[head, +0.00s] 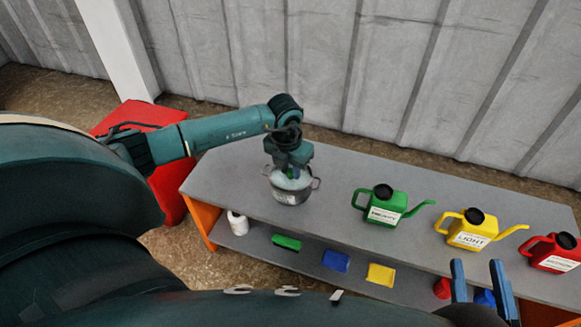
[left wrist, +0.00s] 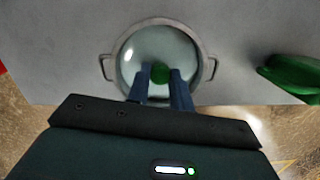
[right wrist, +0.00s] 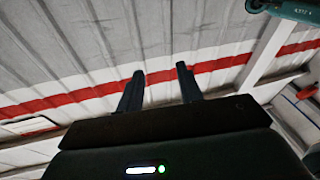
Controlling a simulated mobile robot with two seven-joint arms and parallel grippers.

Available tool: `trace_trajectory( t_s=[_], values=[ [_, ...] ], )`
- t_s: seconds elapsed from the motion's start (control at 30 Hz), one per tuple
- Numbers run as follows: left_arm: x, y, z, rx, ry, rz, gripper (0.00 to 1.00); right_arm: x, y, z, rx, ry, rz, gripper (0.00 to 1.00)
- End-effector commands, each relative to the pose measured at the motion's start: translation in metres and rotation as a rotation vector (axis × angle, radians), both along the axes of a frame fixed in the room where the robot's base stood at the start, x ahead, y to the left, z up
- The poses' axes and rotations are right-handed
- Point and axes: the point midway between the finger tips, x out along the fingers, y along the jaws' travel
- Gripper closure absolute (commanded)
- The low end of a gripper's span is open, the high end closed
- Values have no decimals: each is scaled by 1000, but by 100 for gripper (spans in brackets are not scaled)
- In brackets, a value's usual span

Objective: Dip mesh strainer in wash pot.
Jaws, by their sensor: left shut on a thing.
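The grey metal wash pot (head: 290,196) with two side handles stands on the grey table, at its left part. In the left wrist view the pot (left wrist: 207,72) is seen from above. A pale, glassy round piece like a lid (left wrist: 150,48) fills its mouth, with a green knob (left wrist: 160,72) at its middle. My left gripper (head: 292,172) reaches down over the pot, its fingers (left wrist: 162,76) shut on the knob. I cannot make out a mesh strainer. My right gripper (head: 480,268) is open and empty at the lower right; its fingers (right wrist: 158,82) face a wall.
Green (head: 384,207), yellow (head: 468,232) and red (head: 553,254) watering cans stand on the table (head: 335,180) right of the pot. The lower shelf holds a white roll (head: 237,223) and green, blue and yellow blocks. A red object (head: 165,180) stands left of the table.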

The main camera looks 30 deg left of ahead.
Motion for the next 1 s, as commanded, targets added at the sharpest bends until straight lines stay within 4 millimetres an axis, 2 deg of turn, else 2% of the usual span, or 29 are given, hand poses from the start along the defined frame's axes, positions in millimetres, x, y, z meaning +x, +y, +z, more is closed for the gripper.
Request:
trace_trajectory(
  t_s=[0.03, 0.17, 0.57, 1.0],
  values=[
    [0, 0, 8, 0, -2, 0, 100, 0, 0, 6, -7, -4, -1, 64],
    [0, 0, 20, 0, -1, 0, 100, -1, -2, 11, -33, -15, -9, 64],
    [0, 0, 52, 0, -1, 0, 100, -1, -10, 1, -93, 81, -50, 64],
    [0, 0, 86, 1, -1, 0, 100, 0, -22, -1, -110, 303, -94, 64]
  ],
)
